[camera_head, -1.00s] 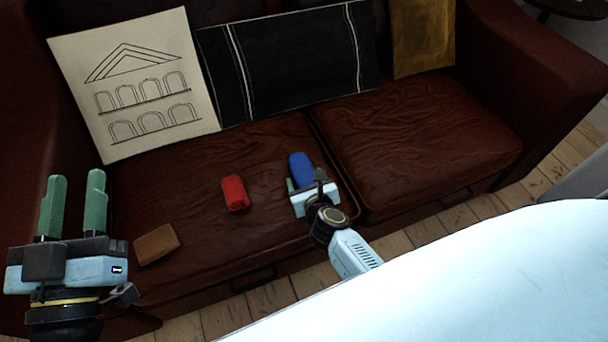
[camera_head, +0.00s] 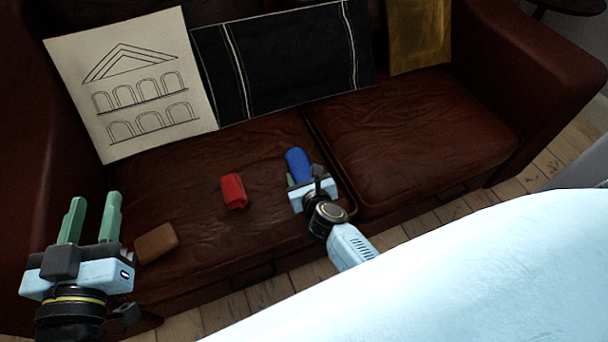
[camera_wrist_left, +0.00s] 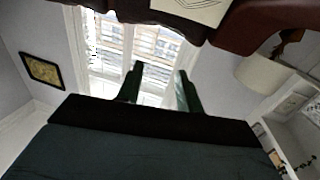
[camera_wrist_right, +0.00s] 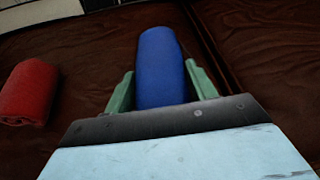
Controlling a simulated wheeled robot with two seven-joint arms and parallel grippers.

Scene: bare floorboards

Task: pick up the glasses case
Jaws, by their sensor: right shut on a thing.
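The blue, rounded, elongated glasses case (camera_head: 298,162) lies on the sofa seat, left of the seam between the cushions. My right gripper (camera_head: 304,176) is at its near end. In the right wrist view, the case (camera_wrist_right: 160,62) sits between the two green fingers, which are shut on it, and its far end sticks out past them. Its near end is hidden by the gripper body. My left gripper (camera_head: 93,202) is open and empty, at the left in front of the sofa. The left wrist view shows its two fingers apart with nothing between.
A red roll-like object (camera_head: 233,191) lies left of the case. A brown wallet-like block (camera_head: 156,243) lies near the left gripper. Pillows with a building drawing (camera_head: 150,100), black (camera_head: 290,60) and gold (camera_head: 418,35) lean on the backrest. The right cushion (camera_head: 410,140) is clear.

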